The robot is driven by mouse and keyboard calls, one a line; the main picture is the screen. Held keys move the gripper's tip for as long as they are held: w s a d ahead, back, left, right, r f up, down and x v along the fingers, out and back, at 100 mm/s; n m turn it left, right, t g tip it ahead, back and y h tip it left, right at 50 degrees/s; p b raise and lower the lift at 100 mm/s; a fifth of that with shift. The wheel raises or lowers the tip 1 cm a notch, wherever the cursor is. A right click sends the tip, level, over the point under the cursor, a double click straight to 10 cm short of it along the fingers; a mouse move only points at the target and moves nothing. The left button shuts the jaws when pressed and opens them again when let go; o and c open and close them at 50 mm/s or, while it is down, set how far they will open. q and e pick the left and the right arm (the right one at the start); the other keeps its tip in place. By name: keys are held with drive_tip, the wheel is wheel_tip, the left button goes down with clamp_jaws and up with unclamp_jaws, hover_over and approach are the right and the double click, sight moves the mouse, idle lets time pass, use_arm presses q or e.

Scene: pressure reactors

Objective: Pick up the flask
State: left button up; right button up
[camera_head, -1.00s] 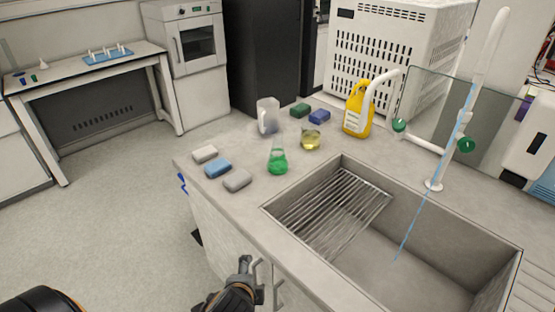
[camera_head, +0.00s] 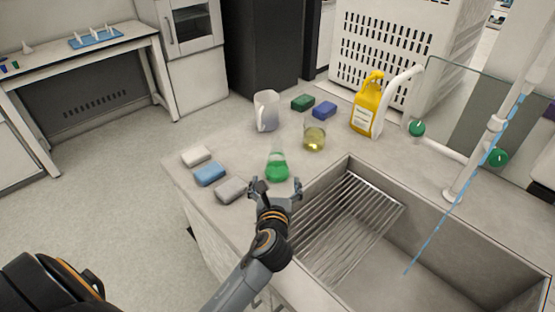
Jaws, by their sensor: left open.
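A clear conical flask with green liquid (camera_head: 277,169) stands upright on the grey counter, left of the sink. My left gripper (camera_head: 275,186) is open just in front of the flask, its two fingers spread towards the flask's base. From this view I cannot tell whether the fingers touch the glass. A round glass vessel with yellow liquid (camera_head: 314,137) stands behind and to the right of the flask. My right gripper is not in view.
Several sponges, including a blue one (camera_head: 210,173), lie left of the flask.

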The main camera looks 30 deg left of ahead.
sight(277, 166)
use_arm(q)
drive_tip(key=shift+x, duration=0.9)
drive_tip(key=x, duration=0.3)
drive_tip(key=shift+w+a+f, duration=0.15)
drive_tip(key=shift+f, duration=0.05)
drive_tip(key=x, duration=0.2)
drive_tip(key=shift+w+f, duration=0.2)
drive_tip(key=shift+f, duration=0.1)
drive_tip(key=x, duration=0.3)
drive_tip(key=shift+w+f, duration=0.15)
drive_tip(key=shift+f, duration=0.2)
drive_tip(key=shift+w+a, duration=0.1)
drive_tip(key=shift+c, duration=0.8)
drive_tip(key=c, duration=1.1)
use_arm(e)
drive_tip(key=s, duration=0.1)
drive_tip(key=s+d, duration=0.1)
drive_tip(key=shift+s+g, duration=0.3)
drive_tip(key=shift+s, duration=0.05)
